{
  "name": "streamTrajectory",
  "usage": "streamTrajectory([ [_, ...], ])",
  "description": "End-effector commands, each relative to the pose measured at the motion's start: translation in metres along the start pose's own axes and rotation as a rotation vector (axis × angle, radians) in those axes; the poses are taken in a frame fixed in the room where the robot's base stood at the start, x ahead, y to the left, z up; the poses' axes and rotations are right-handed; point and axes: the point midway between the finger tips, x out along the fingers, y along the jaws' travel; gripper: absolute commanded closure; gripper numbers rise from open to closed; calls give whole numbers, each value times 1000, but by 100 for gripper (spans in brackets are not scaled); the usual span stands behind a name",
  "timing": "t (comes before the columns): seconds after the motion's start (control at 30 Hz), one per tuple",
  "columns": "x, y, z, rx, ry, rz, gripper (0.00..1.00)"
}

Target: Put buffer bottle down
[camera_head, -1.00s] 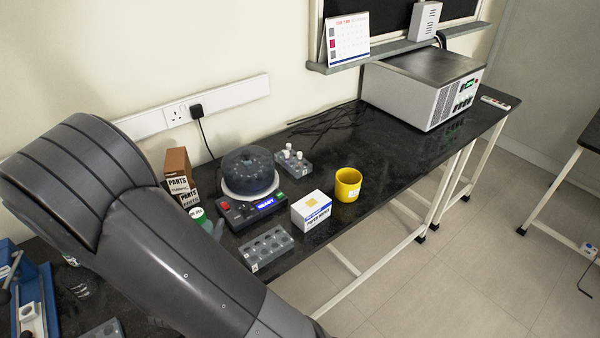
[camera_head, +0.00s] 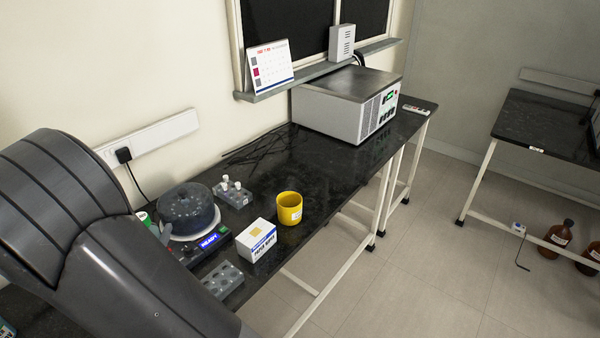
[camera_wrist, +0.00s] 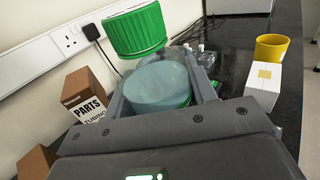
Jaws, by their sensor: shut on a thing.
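The buffer bottle (camera_wrist: 138,30) is clear, with a ribbed green cap and bluish liquid. In the wrist view it stands roughly upright between the fingers of my gripper (camera_wrist: 160,92), which is shut on it. Its base is hidden behind the gripper body, so I cannot tell whether it touches the bench. In the head view my arm covers most of the gripper, and only a bit of green cap (camera_head: 143,216) shows at the arm's edge, left of the round device.
The black bench (camera_head: 310,165) holds a round device (camera_head: 188,210), a grey tube rack (camera_head: 222,280), a white box (camera_head: 256,240), a yellow cup (camera_head: 289,208) and a large grey machine (camera_head: 346,105). A PARTS box (camera_wrist: 88,97) stands left of the gripper.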

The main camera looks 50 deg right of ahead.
Motion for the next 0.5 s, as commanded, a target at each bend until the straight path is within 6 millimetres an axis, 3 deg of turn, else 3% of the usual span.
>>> streamTrajectory([
  [0.27,118,-35,-5,-1,-3,-150,78],
  [0.5,219,-95,-4,0,-3,-268,78],
])
